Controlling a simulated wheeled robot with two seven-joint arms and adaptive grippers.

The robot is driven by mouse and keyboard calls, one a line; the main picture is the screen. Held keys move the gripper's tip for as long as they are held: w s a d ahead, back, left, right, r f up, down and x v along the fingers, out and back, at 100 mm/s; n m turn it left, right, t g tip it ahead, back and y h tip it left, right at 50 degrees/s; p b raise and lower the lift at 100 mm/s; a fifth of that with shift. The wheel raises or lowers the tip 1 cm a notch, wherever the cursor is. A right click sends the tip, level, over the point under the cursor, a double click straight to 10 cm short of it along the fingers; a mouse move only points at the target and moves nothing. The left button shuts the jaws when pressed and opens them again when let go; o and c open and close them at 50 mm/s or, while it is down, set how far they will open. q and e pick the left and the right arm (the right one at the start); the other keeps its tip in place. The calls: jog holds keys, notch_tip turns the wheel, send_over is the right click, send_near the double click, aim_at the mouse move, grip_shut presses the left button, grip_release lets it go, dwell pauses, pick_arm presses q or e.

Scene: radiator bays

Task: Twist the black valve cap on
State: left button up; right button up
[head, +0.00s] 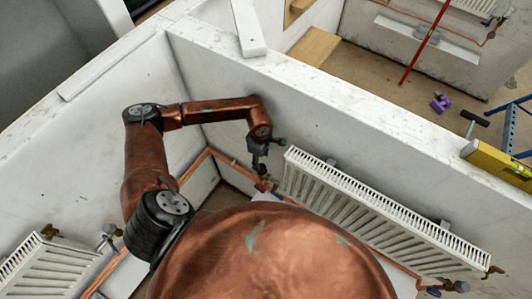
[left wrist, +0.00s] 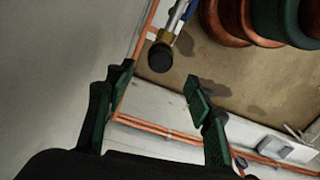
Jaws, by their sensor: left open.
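The black valve cap (left wrist: 160,57) shows in the left wrist view as a dark round end on a valve with a brass ring and a blue part (left wrist: 190,10). My left gripper (left wrist: 159,84) is open. Its two green-padded fingers stand either side of the cap in the picture, with no visible contact. In the head view my left gripper (head: 258,163) hangs at the left end of the middle radiator (head: 375,210), in front of the wall. The cap cannot be made out there. My right gripper is not in view.
Copper pipes (head: 185,178) run along the wall foot below the gripper. Another radiator (head: 40,268) with a valve (head: 110,232) stands at lower left. A yellow level (head: 498,163) lies on the wall top at right. A purple tool (head: 440,103) lies on the floor beyond.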

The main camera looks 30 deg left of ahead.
aim_at(262, 167)
pick_arm(q)
jog(key=shift+f, duration=0.25)
jog(key=f, duration=0.2)
jog(key=f+p, duration=0.1)
jog(key=f, duration=0.2)
jog(key=shift+d+f, duration=0.2)
jog(key=shift+f, duration=0.15)
jog(key=shift+f+p, duration=0.3)
jog(key=shift+f, duration=0.4)
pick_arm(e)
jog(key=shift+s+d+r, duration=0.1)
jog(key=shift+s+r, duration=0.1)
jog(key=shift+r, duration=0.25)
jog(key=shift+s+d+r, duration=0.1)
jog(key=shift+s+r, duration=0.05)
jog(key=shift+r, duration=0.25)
pick_arm(q)
jog(key=shift+c, duration=0.3)
jog(key=c, duration=1.1)
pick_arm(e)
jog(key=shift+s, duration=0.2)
pick_arm(q)
jog(key=shift+s+f+b, duration=0.1)
jog(key=shift+f+b, duration=0.15)
jog(key=shift+b, duration=0.05)
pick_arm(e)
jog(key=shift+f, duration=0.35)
